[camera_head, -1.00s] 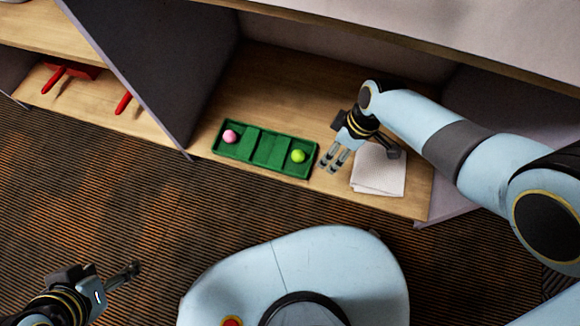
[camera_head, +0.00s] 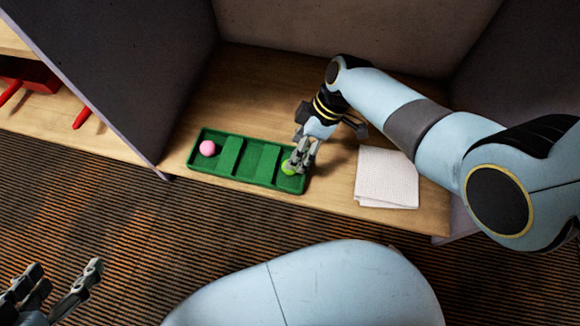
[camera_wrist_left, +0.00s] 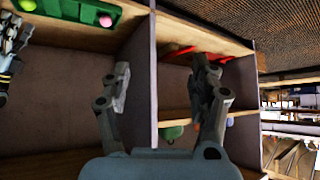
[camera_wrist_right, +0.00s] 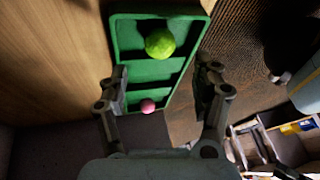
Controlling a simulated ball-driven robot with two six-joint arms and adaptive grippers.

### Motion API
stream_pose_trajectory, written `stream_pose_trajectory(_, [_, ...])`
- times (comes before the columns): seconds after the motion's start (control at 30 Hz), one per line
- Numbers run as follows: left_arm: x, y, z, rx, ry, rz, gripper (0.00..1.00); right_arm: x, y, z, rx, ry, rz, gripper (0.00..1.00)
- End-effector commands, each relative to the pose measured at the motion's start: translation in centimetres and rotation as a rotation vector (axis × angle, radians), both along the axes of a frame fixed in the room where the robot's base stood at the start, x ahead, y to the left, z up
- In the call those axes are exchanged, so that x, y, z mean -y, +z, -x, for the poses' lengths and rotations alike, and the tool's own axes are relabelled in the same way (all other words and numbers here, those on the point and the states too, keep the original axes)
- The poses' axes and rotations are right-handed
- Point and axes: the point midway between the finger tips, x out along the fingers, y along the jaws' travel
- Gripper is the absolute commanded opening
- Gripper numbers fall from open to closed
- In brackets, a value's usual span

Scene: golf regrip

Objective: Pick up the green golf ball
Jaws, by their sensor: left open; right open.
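The green golf ball (camera_head: 288,168) sits in the right-hand compartment of the green tray (camera_head: 262,160), partly hidden by my right gripper in the head view. The ball also shows whole in the right wrist view (camera_wrist_right: 160,43), beyond the open fingers. My right gripper (camera_head: 301,163) is open and hangs over the tray's right end; I cannot tell whether it touches the ball. My left gripper (camera_head: 62,290) is open and empty, over the floor at the lower left. The left wrist view shows the green ball (camera_wrist_left: 27,5) at its top left.
A pink ball (camera_head: 208,148) lies in the tray's left compartment. A folded white cloth (camera_head: 387,178) lies on the wooden shelf right of the tray. A grey divider (camera_head: 130,75) stands left of the tray. Red things (camera_head: 82,116) lie beyond it.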

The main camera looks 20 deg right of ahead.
Motion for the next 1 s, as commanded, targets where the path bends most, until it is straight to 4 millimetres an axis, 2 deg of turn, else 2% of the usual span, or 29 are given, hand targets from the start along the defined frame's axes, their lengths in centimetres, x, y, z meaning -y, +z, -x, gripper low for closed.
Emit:
stream_pose_trajectory(0.27, [0.1, -0.7, 0.3, 0.060, -0.004, 0.001, 0.62, -0.3, -0.9, 0.0, 0.000, 0.000, 0.001, 0.66])
stream_pose_trajectory(0.5, [0.4, -1.4, 1.0, 0.204, -0.018, 0.006, 0.62, -0.6, -2.8, 0.4, -0.004, 0.000, 0.001, 0.66])
stream_pose_trajectory(0.67, [0.8, 0.5, -0.6, 0.385, -0.037, 0.011, 0.62, -0.9, -4.1, 0.6, -0.005, 0.000, 0.000, 0.66])
stream_pose_trajectory(0.8, [1.0, 3.4, -3.1, 0.511, -0.051, 0.011, 0.62, -1.2, -4.4, 0.5, -0.002, 0.000, -0.001, 0.66])
stream_pose_trajectory(1.0, [1.4, 7.2, -5.9, 0.681, -0.070, 0.011, 0.62, -1.5, -5.2, 0.5, -0.002, -0.001, 0.001, 0.66])
